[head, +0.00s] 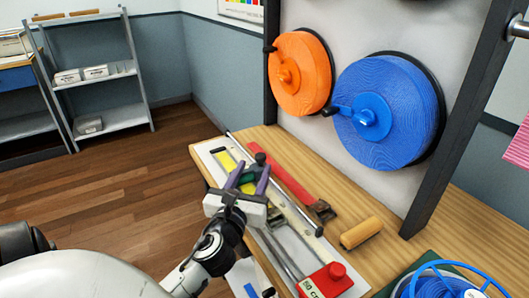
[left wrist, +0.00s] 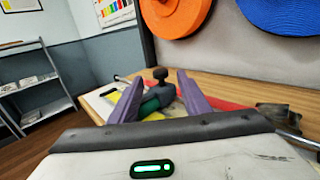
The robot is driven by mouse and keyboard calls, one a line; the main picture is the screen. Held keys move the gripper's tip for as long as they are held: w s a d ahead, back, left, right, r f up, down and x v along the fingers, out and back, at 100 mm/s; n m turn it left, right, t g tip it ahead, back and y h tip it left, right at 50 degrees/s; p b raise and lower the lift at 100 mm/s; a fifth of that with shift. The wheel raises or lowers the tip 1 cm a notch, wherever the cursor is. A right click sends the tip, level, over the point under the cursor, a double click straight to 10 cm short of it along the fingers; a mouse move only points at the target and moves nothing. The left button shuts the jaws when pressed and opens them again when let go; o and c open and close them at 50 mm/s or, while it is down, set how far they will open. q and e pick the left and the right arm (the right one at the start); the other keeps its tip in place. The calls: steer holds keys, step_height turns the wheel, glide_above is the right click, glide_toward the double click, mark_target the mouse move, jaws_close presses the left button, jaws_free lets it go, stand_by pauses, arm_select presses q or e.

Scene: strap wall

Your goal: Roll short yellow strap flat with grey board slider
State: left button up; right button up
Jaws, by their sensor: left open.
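The short yellow strap (head: 224,160) lies along the pale board (head: 206,150) at the table's left end; part of it is hidden by my gripper. The grey board slider with its black knob (head: 260,158) sits across the board, beside a dark green part (head: 249,174). My left gripper (head: 249,177) is open, its two purple fingers pointing at the slider. In the left wrist view the knob (left wrist: 160,74) stands between and beyond the fingertips, and yellow strap (left wrist: 124,99) shows left of them. I cannot tell whether the fingers touch the slider. My right gripper is not in view.
A red strap (head: 290,184) with a metal buckle lies right of the board. A wooden roller (head: 361,232), a red block marked 50 cm (head: 325,282) and a blue reel (head: 440,285) are nearer. Orange (head: 305,75) and blue (head: 395,130) spools hang behind.

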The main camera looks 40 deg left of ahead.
mark_target(259, 158)
arm_select(q)
steer(key=x, duration=0.7)
steer(key=shift+w+a, duration=0.15)
steer(key=shift+w, duration=0.1)
